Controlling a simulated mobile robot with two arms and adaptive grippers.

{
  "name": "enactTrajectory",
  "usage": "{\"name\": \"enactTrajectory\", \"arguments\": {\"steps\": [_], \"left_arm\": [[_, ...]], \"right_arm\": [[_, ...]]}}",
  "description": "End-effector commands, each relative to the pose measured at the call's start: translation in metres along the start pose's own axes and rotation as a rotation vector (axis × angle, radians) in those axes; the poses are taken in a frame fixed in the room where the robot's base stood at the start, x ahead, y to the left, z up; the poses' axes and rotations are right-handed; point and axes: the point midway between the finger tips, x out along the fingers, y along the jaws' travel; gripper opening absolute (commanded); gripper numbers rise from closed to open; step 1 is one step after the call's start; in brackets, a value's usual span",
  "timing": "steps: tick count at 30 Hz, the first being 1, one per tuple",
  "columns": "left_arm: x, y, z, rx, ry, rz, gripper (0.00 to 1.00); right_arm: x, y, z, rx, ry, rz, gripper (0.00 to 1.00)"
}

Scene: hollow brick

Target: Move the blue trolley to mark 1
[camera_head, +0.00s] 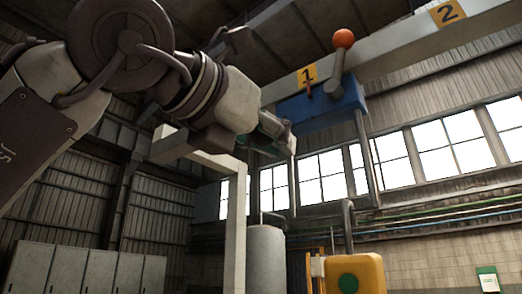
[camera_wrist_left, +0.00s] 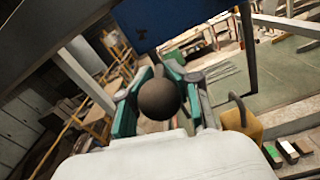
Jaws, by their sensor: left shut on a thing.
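The blue trolley (camera_head: 335,108) hangs on the pale overhead beam. A small reddish pointer (camera_head: 310,90) on it stands just below the yellow plate of mark 1 (camera_head: 307,76). A grey lever with an orange ball (camera_head: 344,38) rises from the trolley. My left gripper (camera_head: 288,138) is at the trolley's lower left, with its fingertips partly hidden. In the left wrist view, its teal fingers are shut around a dark ball knob (camera_wrist_left: 160,99), and the trolley's blue underside (camera_wrist_left: 175,22) is just beyond. How the knob joins the trolley is hidden. My right gripper is out of view.
The beam (camera_head: 395,50) runs on right to the yellow plate of mark 2 (camera_head: 448,12). A white post (camera_head: 235,220) stands below my left arm. A yellow machine (camera_head: 355,272) and a grey tank (camera_head: 265,255) stand lower down. Grey lockers (camera_head: 85,268) line the left.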

Motion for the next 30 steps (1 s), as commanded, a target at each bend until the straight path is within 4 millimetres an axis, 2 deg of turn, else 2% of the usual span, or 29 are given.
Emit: {"name": "enactTrajectory", "arguments": {"steps": [8,9,12,23,26,30], "left_arm": [[0.0,-0.001,-0.001,-0.002,0.003,0.0,0.0],[0.0,0.0,-0.001,-0.002,0.003,0.0,0.29],[0.0,0.0,0.0,-0.002,0.002,0.0,0.42],[-0.005,0.0,0.001,-0.001,-0.001,0.001,0.42],[-0.018,0.0,0.001,0.0,-0.004,0.001,0.42],[-0.048,0.001,0.001,0.001,-0.005,0.002,0.42]], "right_arm": [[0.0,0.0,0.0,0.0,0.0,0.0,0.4],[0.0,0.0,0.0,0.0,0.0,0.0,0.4],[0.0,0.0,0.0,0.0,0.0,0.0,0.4],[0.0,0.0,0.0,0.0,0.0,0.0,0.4],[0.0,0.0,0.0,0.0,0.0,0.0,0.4],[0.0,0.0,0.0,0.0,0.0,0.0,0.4]]}}
